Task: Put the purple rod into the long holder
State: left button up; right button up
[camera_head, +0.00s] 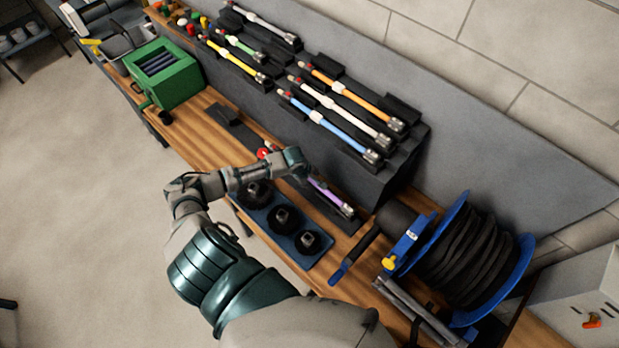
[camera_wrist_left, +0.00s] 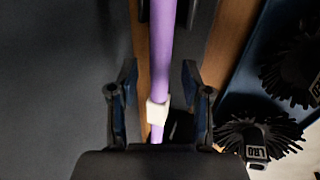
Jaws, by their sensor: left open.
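The purple rod (camera_head: 325,192) lies along a dark long holder (camera_head: 342,212) on the wooden bench; I cannot tell how it is seated. A red and white end (camera_head: 264,152) shows beyond my wrist, probably the rod's other end. My left gripper (camera_head: 292,162) is over the rod and hides its middle. In the left wrist view the purple rod (camera_wrist_left: 161,50), with a white band (camera_wrist_left: 158,112), runs between my gripper's two spread fingers (camera_wrist_left: 160,98), with gaps on both sides. Another dark strip (camera_head: 235,126) lies farther along the bench. My right gripper is out of view.
A tiered dark rack (camera_head: 388,182) with several coloured rods stands behind. A blue tray (camera_head: 268,217) of black round brushes is in front. A blue hose reel (camera_head: 470,250) stands to the right and a green box (camera_head: 165,75) to the far left.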

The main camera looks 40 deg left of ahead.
pick_arm(q)
jog(key=v, duration=1.1)
jog(key=shift+r, duration=0.35)
jog(key=shift+s+a, duration=0.1)
jog(key=shift+s, duration=0.05)
